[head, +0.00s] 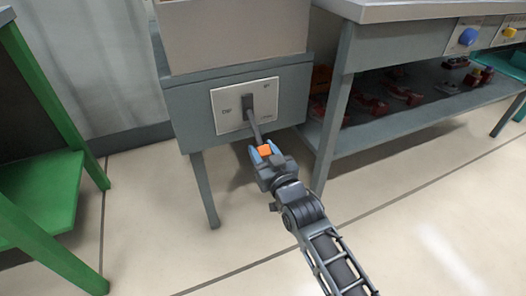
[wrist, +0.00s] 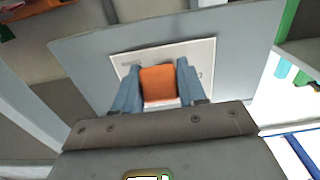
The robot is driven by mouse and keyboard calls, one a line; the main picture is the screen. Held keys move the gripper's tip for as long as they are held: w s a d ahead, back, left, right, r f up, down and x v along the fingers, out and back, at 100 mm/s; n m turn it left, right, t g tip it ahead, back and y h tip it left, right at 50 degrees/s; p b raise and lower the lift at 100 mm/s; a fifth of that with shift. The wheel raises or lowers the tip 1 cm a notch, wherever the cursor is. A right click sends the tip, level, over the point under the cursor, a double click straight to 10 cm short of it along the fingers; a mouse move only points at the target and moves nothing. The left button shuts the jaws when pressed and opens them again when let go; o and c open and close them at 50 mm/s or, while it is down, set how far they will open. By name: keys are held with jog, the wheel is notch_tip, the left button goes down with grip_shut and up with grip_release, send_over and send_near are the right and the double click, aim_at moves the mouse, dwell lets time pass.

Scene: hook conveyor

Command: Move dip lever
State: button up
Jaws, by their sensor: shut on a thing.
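The dip lever has a grey shaft (head: 254,127) that comes out of a dark slot on a white plate (head: 226,112). Its end is an orange knob (head: 264,151). The plate is on the front of a grey cabinet and also shows in the wrist view (wrist: 203,52). My gripper (head: 265,152) is shut on the orange knob, with one blue finger on each side. In the wrist view the knob (wrist: 158,84) sits between the fingers and hides most of the shaft and slot. In the head view the shaft slopes down and right from the slot.
A green frame (head: 55,175) stands at the left. A grey bench (head: 400,40) at the right has a blue button (head: 468,37) and a lower shelf (head: 372,135) with several red parts. A grey cabinet leg (head: 205,190) stands left of my arm. The floor in front is clear.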

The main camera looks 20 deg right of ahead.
grip_shut()
jog(key=shift+r, duration=0.15)
